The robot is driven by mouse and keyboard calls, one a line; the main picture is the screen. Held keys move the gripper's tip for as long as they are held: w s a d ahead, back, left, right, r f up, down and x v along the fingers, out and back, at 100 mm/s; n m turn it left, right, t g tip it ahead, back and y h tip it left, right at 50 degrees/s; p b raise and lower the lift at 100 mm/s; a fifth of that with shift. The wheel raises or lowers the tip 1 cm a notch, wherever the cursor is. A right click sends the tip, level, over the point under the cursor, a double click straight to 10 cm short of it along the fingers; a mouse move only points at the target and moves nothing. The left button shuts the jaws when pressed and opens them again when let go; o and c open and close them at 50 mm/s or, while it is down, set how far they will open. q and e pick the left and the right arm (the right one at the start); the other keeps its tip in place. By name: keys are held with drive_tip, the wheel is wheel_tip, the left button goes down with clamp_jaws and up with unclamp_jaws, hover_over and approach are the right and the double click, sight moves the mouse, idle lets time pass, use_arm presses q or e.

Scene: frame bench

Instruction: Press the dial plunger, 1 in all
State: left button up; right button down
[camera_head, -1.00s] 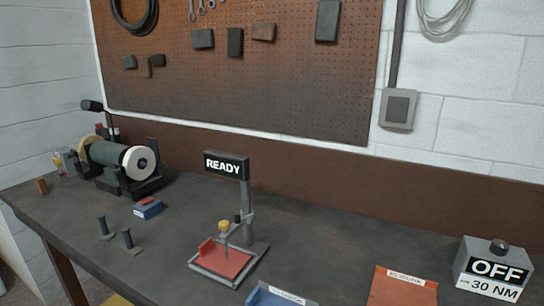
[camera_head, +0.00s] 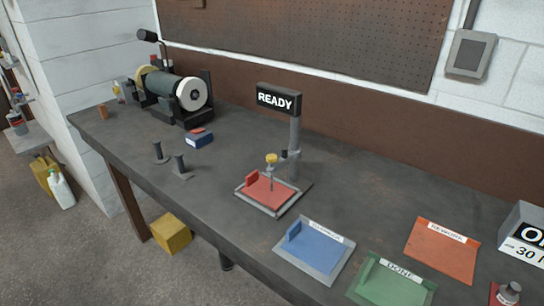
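The dial plunger (camera_head: 272,160) has a yellow top and sits on a small test stand. Its thin stem reaches down over a red pad in a grey-framed base (camera_head: 272,208). A post (camera_head: 294,140) rises behind it and carries a dark sign (camera_head: 279,99) reading READY. Neither of my grippers shows in the head view, so I cannot tell whether they are open or shut.
A bench grinder (camera_head: 178,95) stands at the back left. Two dark pegs (camera_head: 158,152) and a small blue-red box (camera_head: 199,138) lie left of the stand. Blue (camera_head: 318,250), green (camera_head: 392,284) and orange (camera_head: 441,252) trays lie right. A white OFF box (camera_head: 524,238) stands far right.

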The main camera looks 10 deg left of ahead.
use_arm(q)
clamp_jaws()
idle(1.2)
